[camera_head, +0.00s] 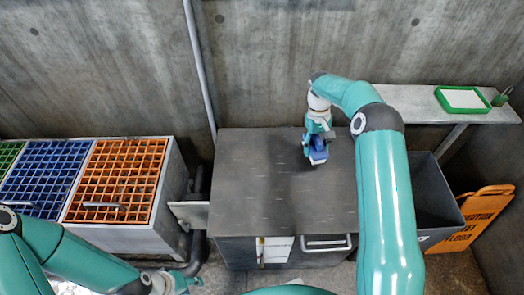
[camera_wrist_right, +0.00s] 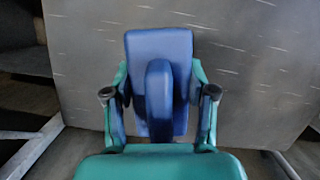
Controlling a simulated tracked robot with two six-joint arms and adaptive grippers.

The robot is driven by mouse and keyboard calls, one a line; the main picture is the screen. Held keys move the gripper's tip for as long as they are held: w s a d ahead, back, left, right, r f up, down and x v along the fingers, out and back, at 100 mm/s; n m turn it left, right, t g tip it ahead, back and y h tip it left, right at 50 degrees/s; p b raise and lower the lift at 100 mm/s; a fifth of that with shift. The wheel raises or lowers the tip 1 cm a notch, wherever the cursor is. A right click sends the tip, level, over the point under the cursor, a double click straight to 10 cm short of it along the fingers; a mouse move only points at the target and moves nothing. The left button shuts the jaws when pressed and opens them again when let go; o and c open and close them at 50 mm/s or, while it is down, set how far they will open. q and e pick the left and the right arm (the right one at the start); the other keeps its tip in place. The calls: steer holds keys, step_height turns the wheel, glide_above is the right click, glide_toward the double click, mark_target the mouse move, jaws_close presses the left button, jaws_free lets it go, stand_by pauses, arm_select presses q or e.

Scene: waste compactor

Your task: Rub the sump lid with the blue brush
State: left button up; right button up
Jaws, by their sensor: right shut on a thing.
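My right gripper (camera_head: 318,138) is over the dark worktop (camera_head: 260,185) and points down. It is shut on the blue brush (camera_head: 318,155). In the right wrist view the brush's flat blue block and upright grip (camera_wrist_right: 160,95) sit between the two green fingers. I cannot tell whether the brush touches the worktop. Orange (camera_head: 117,180), blue (camera_head: 45,178) and green (camera_head: 8,155) grid covers lie on the grey box at left; I cannot tell which surface is the sump lid. My left gripper (camera_head: 178,284) is low at the bottom edge, partly cut off, and its fingers are unclear.
A shelf (camera_head: 415,100) at the back right holds a green-rimmed tray (camera_head: 463,99) and a small green holder (camera_head: 500,99). A dark bin (camera_head: 433,195) and an orange caution sign (camera_head: 475,220) stand at right. A pipe (camera_head: 201,75) runs up the wall.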

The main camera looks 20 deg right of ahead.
steer(key=shift+r+p, duration=0.55)
steer(key=shift+r, duration=0.65)
